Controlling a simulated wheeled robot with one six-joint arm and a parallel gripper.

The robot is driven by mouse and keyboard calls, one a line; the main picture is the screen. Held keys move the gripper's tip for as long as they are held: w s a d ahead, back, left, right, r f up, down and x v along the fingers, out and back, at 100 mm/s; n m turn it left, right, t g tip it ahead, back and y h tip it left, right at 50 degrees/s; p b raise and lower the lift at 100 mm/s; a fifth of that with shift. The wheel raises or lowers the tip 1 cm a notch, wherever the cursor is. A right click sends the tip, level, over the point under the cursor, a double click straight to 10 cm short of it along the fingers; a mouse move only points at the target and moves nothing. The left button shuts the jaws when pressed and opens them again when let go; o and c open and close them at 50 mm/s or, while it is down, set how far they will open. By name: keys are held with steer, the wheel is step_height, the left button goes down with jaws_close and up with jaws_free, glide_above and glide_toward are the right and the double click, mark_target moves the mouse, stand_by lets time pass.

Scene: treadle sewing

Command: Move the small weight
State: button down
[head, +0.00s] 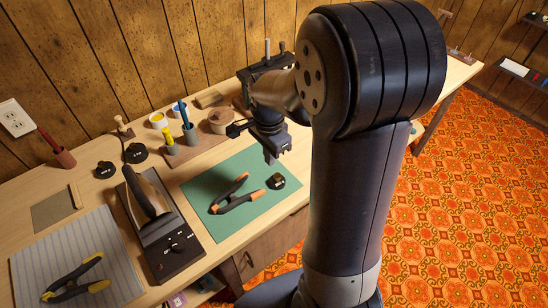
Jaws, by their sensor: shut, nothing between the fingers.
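Three dark weights show in the head view. One small dark weight (276,181) with a pale mark sits on the right part of the green mat (205,181). Two rounder dark weights, one (104,169) and another (135,153), stand on the bare table at the left, behind the black device. The marks are too small to read, so I cannot tell for certain which is the smallest. My gripper (271,159) points down, shut and empty, above the back of the mat and behind the weight on it, apart from it.
An orange-tipped clamp (240,201) lies on the mat left of the weight. A black device (175,250) stands left of the mat. A yellow-tipped clamp (73,281) lies on striped cloth (40,245). Pots and tools crowd the back. My arm hides the table's right part.

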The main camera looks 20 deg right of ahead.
step_height(320, 180, down, 10)
steer(key=shift+r, duration=0.1)
stand_by(0.4)
steer(key=w+d, duration=0.1)
steer(key=d, duration=0.3)
steer(key=w+d, duration=0.2)
steer(key=d, duration=0.3)
steer(key=w+d+b, duration=0.1)
steer(key=d, duration=0.3)
steer(key=shift+w+d, duration=0.15)
steer(key=shift+d, duration=0.15)
steer(key=shift+r, duration=0.15)
step_height(320, 180, up, 10)
steer(key=p, duration=0.7)
